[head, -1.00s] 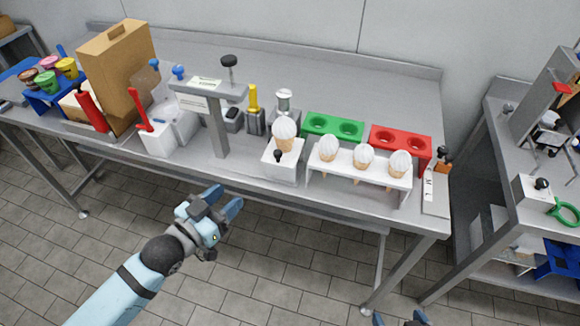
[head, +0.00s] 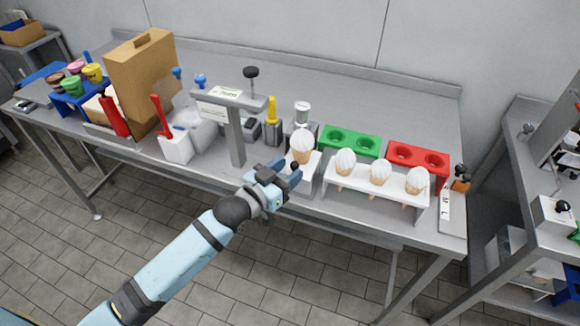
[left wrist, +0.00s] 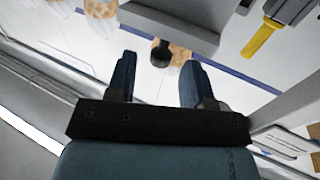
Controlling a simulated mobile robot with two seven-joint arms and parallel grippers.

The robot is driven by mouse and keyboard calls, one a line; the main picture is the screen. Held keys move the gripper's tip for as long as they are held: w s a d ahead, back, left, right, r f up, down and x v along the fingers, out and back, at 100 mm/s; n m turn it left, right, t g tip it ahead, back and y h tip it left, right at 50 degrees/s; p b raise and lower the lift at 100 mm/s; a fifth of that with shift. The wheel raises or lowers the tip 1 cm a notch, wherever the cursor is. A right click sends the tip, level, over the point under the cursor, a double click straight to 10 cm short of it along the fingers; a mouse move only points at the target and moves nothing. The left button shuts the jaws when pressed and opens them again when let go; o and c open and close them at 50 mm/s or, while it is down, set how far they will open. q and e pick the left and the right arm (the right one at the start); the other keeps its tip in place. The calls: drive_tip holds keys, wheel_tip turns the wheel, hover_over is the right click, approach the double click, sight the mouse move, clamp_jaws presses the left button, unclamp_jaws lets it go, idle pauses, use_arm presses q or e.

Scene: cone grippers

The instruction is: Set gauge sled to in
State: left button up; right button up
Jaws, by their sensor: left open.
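A white block with a black knob on its front, which I take for the gauge sled (head: 312,168), stands near the table's front edge. An ice cream cone (head: 302,145) stands upright on it. My left gripper (head: 284,176) is at the front of this block, open, and hides part of it. In the left wrist view the black knob (left wrist: 160,53) shows just beyond and between the two open fingertips (left wrist: 159,62). I cannot tell whether the fingers touch it. My right gripper is not in view.
A grey T-shaped stand (head: 236,130) rises left of the block. A white rack (head: 376,189) with 3 cones stands to the right. Green (head: 351,139) and red (head: 418,157) holders are behind it. A cardboard box (head: 140,80) stands at left. The floor before the table is clear.

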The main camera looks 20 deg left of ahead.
use_arm(q)
drive_tip(key=shift+w+d, duration=0.2)
drive_tip(key=shift+w, duration=0.35)
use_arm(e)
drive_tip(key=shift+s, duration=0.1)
use_arm(q)
clamp_jaws()
drive_tip(key=a+p, duration=0.2)
drive_tip(key=a, duration=1)
drive_tip(key=shift+w+a, duration=0.15)
drive_tip(key=shift+w, duration=0.1)
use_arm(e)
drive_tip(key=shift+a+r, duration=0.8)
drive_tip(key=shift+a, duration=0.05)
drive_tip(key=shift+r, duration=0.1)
